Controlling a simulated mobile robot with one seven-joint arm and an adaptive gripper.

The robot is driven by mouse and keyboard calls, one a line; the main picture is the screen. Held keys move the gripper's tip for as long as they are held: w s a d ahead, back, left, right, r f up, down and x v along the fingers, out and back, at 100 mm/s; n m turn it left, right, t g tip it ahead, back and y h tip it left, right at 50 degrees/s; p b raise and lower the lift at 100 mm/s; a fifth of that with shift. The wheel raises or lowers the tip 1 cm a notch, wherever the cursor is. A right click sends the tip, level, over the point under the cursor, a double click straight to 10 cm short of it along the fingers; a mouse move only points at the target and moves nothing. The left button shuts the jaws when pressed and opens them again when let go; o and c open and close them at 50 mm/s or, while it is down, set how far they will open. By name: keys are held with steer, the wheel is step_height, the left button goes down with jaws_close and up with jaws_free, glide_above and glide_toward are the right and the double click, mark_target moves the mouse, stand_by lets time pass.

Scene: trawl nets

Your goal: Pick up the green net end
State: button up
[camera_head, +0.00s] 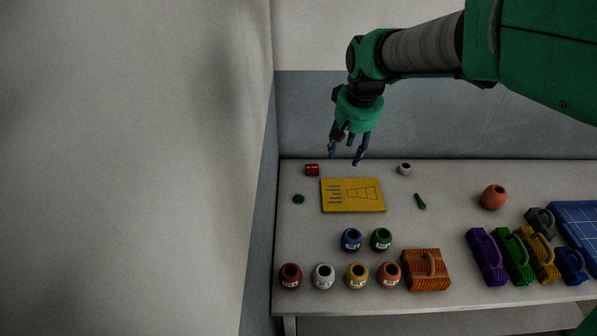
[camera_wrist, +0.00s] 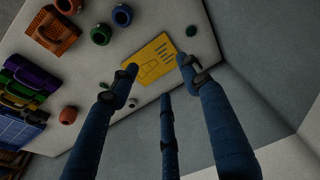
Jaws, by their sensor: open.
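A green mesh block with a loop handle (camera_head: 518,255), which looks like the green net end, lies on the table at the right, between a purple one (camera_head: 487,257) and a yellow one (camera_head: 539,254). In the wrist view the green block (camera_wrist: 31,86) is small, at the left edge, partly hidden by its neighbours. My gripper (camera_head: 346,156) hangs above the back of the table, behind the yellow board (camera_head: 352,195), well to the left of the green block. Its blue fingers (camera_wrist: 158,68) are spread apart with nothing between them.
An orange mesh block (camera_head: 427,270) and several coloured pots (camera_head: 356,277) stand along the front. A grey block (camera_head: 540,222), a blue block (camera_head: 571,266) and a blue gridded panel (camera_head: 577,222) are at the right. A wall is close at the left.

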steer(key=w+a+f+g+p, duration=0.1)
steer(key=w+a+f, duration=0.2)
steer(key=w+f, duration=0.2)
steer(key=w+a+f+p, duration=0.1)
steer(key=w+a+f, duration=0.25)
steer(key=w, duration=0.25)
steer(key=n+g+p, duration=0.1)
steer(key=g+p, duration=0.1)
glide_above(299, 197)
step_height(299, 197, down, 16)
steer(key=shift+w+f, duration=0.25)
steer(key=shift+f, duration=0.1)
step_height(299, 197, down, 8)
steer(key=shift+f+b, duration=0.15)
steer(key=shift+b, duration=0.4)
steer(key=shift+f, duration=0.1)
steer(key=shift+s+a+f+b, duration=0.1)
steer(key=shift+f+b, duration=0.1)
steer(key=shift+f, duration=0.65)
steer(key=shift+s+d+f+b, duration=0.1)
steer(key=shift+f+b, duration=0.05)
steer(key=shift+f, duration=0.7)
steer(key=shift+s+a+f+b, duration=0.1)
steer(key=shift+f+b, duration=0.1)
steer(key=shift+f, duration=0.65)
